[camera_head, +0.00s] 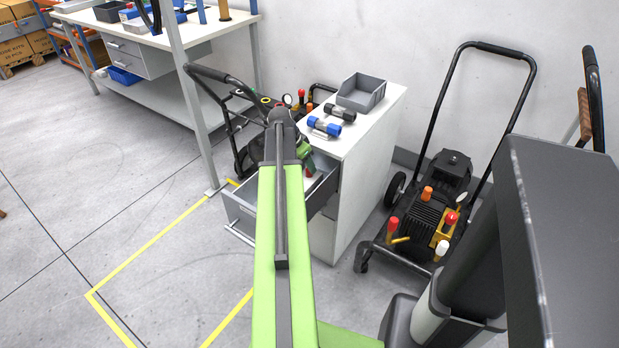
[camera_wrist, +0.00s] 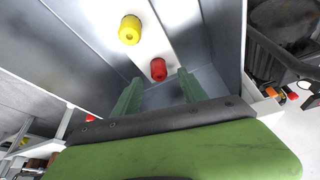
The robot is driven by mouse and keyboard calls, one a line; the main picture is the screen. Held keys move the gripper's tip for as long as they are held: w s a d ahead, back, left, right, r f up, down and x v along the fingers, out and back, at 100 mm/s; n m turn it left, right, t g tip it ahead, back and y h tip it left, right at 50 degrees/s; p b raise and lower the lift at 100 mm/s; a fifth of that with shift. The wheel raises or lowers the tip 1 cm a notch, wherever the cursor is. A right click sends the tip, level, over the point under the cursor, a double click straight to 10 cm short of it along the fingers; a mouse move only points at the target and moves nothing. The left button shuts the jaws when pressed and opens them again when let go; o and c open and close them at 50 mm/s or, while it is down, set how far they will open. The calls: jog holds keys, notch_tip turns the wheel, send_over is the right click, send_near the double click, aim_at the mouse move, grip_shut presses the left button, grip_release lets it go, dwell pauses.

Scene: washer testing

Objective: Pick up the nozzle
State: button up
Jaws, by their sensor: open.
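In the wrist view a red nozzle (camera_wrist: 158,69) and a yellow nozzle (camera_wrist: 130,30) are in the open drawer (camera_wrist: 185,30). I cannot tell which one the task means. My gripper (camera_wrist: 159,77) is open, its two green fingers reaching into the drawer. The red nozzle appears between and just beyond the fingertips, and no contact shows. The yellow nozzle is farther up, left of the red one. In the head view my arm covers much of the drawer (camera_head: 240,214), and a small red spot (camera_head: 309,171) shows beside my gripper (camera_head: 305,153).
The white cabinet (camera_head: 365,165) carries a grey bin (camera_head: 361,92) and blue and dark cylindrical parts (camera_head: 325,127). A black wheeled machine (camera_head: 430,205) stands to the right, another (camera_head: 240,125) behind the drawer. A workbench (camera_head: 150,35) is at the back left. Floor at left is clear.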

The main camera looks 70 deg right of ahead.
aim_at(309, 174)
jog(key=b+x, duration=0.2)
jog(key=x, duration=0.1)
jog(key=shift+a+f, duration=0.1)
jog(key=shift+f, duration=0.2)
jog(key=shift+r, duration=0.15)
jog(key=shift+c, duration=0.3)
grip_shut()
jog(key=shift+r+p, duration=0.15)
jog(key=shift+p, duration=0.15)
